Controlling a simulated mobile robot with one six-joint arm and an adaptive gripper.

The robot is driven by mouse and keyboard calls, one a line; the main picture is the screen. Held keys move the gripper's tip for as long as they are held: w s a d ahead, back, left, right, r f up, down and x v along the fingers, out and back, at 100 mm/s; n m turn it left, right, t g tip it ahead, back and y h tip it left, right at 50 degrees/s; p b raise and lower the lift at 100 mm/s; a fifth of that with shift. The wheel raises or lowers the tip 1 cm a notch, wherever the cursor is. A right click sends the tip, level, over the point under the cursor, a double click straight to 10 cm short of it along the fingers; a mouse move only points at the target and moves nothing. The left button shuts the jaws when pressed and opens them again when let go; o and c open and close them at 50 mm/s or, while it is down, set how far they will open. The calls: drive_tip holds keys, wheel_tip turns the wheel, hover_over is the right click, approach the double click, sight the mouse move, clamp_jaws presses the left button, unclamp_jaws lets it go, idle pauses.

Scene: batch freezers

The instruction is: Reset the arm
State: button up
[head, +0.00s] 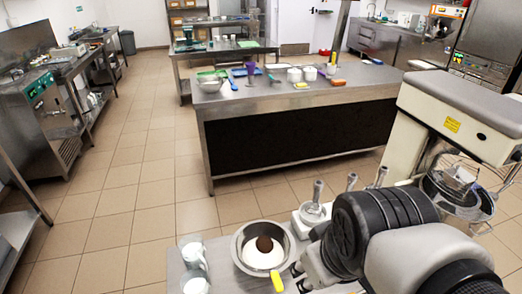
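My arm fills the lower right of the head view. A black ringed joint and a pale grey link show large and close to the camera. The arm is bent over the near worktop (178,262), close to a steel bowl (240,262) and the white mixer (455,112).
The bowl holds something white with a brown lump; a yellow-ended tool (277,283) is beside it. White cups (194,255) stand to its left. A central steel counter (300,98) carries bowls and utensils. Tiled floor (140,185) is clear at left.

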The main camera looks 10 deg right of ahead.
drive_tip(key=shift+s+a+r+m, duration=0.35)
drive_tip(key=shift+s+m, duration=0.25)
drive_tip(key=shift+s+a+r+m, duration=0.3)
drive_tip(key=shift+s+m, duration=0.25)
drive_tip(key=shift+m, duration=0.05)
